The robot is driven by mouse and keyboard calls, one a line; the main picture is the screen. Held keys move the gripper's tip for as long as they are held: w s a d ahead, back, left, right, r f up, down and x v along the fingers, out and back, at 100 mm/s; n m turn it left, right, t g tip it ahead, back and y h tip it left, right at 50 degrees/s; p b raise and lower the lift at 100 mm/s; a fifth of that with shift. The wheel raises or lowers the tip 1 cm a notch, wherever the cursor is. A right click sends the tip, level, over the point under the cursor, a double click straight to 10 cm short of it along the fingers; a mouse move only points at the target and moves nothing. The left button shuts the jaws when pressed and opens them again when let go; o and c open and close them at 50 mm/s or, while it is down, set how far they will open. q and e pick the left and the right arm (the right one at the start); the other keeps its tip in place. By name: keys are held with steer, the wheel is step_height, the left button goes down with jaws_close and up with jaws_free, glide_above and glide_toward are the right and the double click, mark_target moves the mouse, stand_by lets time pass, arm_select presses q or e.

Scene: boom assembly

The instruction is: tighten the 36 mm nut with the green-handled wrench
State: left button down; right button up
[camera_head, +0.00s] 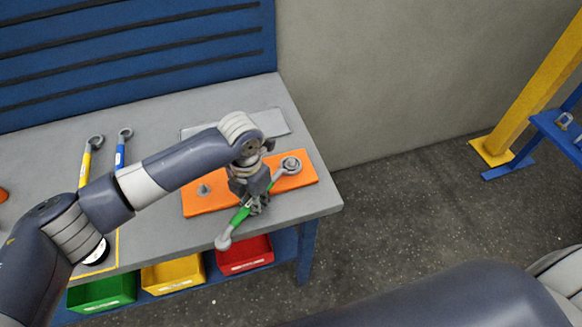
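The green-handled wrench (240,216) lies diagonally across the orange plate (200,208), with its lower end past the table's front edge. Its upper ring end (290,165) is over the right part of the plate, at a nut or bolt there. I cannot tell whether the ring is fully seated around it. My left gripper (257,205) points down at the wrench's middle and appears closed on the handle; its fingers are partly hidden. A smaller bolt or nut (203,190) stands on the plate's left part. My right gripper is out of view.
A yellow-handled wrench (86,162) and a blue-handled wrench (120,152) lie at the table's left. A grey plate (270,122) is behind the orange one. Green (100,294), yellow (172,274) and red (244,256) bins sit below the front edge.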

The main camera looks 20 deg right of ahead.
arm_select(q)
steer(key=shift+w, duration=0.15)
stand_by(0.3)
steer(key=shift+w+a+m, duration=0.3)
steer(key=shift+m, duration=0.2)
steer(key=shift+w+a+m+b, duration=0.25)
steer(key=shift+w+m+b, duration=0.05)
steer(key=shift+w, duration=0.1)
steer(key=shift+w+b, duration=0.15)
steer(key=shift+b, duration=0.85)
steer(key=shift+w+a+m+b, duration=0.2)
steer(key=shift+m+b, duration=0.2)
steer(key=shift+b, duration=0.9)
steer(key=shift+r, duration=0.1)
